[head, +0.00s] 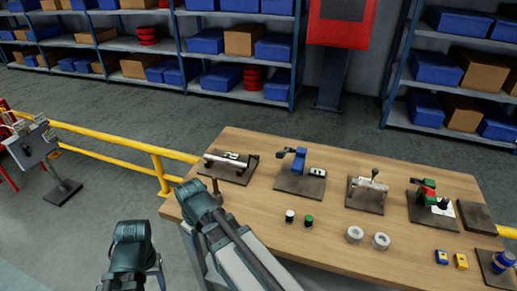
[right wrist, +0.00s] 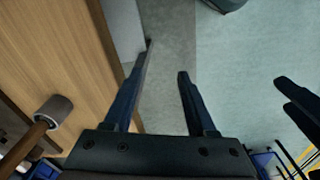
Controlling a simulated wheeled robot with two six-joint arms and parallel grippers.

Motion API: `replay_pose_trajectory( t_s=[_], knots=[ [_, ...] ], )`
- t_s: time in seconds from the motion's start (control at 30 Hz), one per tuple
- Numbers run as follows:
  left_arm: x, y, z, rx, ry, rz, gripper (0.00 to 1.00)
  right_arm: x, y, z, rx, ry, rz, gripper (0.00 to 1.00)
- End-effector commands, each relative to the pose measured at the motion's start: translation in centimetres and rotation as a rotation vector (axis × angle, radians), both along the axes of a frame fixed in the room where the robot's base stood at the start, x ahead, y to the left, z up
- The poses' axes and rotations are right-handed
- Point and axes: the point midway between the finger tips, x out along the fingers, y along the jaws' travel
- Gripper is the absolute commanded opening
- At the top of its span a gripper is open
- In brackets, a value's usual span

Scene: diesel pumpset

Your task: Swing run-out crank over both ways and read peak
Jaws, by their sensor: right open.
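The leftmost fixture (head: 231,166) on the bench has a dark plate, a silver shaft and a small pale gauge-like part; it looks like the run-out rig, and its reading is too small to make out. A crank handle (head: 214,188) seems to stand at its near-left corner. A brown rod with a grey knob (right wrist: 54,110) shows at the left of the right wrist view. My right gripper (right wrist: 166,58) is open and empty beside the bench edge, apart from the knob. My left gripper (right wrist: 277,95) shows at the right of that view, its fingers apart and empty.
The wooden bench (head: 270,205) also carries a blue fixture (head: 297,160), a grey fixture (head: 370,187), a red and green one (head: 428,190), two small cylinders (head: 299,218) and two grey rings (head: 368,238). A yellow rail (head: 120,158) stands left of the bench.

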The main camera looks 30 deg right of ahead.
Motion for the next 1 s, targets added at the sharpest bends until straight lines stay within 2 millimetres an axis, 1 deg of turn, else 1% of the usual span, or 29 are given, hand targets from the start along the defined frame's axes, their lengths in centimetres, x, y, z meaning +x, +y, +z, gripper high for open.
replay_pose_trajectory(
  t_s=[0.03,0.07,0.17,0.27,0.3,0.37,0.4,0.47,0.5,0.6,0.7,0.8,0.9,1.0],
  knots=[
    [0.0,0.0,1.8,0.0,0.0,0.0,0.57,1.3,-1.2,1.8,0.012,-0.013,0.009,0.57],
    [0.0,0.0,2.3,0.0,0.0,0.0,0.57,1.9,-1.9,2.4,0.021,-0.023,0.018,0.57],
    [0.0,0.0,4.8,0.0,0.0,0.001,0.57,4.5,-5.1,5.0,0.047,-0.069,0.058,0.57],
    [0.0,0.0,8.0,0.0,0.0,0.001,0.57,7.5,-9.9,8.4,0.068,-0.138,0.107,0.57],
    [0.0,0.0,9.3,0.0,0.0,0.002,0.57,8.6,-12.1,9.8,0.071,-0.17,0.129,0.57],
    [0.0,0.0,11.0,-0.001,0.0,0.002,0.57,10.0,-15.5,11.8,0.071,-0.218,0.16,0.57],
    [0.0,0.0,12.0,-0.001,0.0,0.002,0.57,10.8,-17.8,13.0,0.066,-0.251,0.18,0.57],
    [0.0,0.0,13.4,-0.001,0.0,0.003,0.57,11.7,-21.1,14.7,0.054,-0.295,0.207,0.57],
    [0.0,0.0,14.3,-0.001,0.0,0.003,0.57,12.1,-23.1,15.7,0.042,-0.321,0.223,0.57],
    [0.0,0.0,15.8,-0.001,0.0,0.003,0.57,12.7,-27.5,17.8,0.014,-0.376,0.257,0.57],
    [0.0,0.0,16.8,-0.001,0.0,0.003,0.57,12.9,-30.5,19.0,-0.013,-0.412,0.281,0.57],
    [0.0,0.0,17.1,-0.001,0.0,0.004,0.57,12.9,-32.1,19.6,-0.028,-0.43,0.296,0.57],
    [0.0,0.0,17.2,-0.001,0.0,0.004,0.57,12.8,-32.6,19.6,-0.034,-0.437,0.302,0.57],
    [0.0,0.0,17.0,-0.001,0.0,0.004,0.57,12.8,-32.6,19.5,-0.035,-0.438,0.304,0.57]
  ],
)
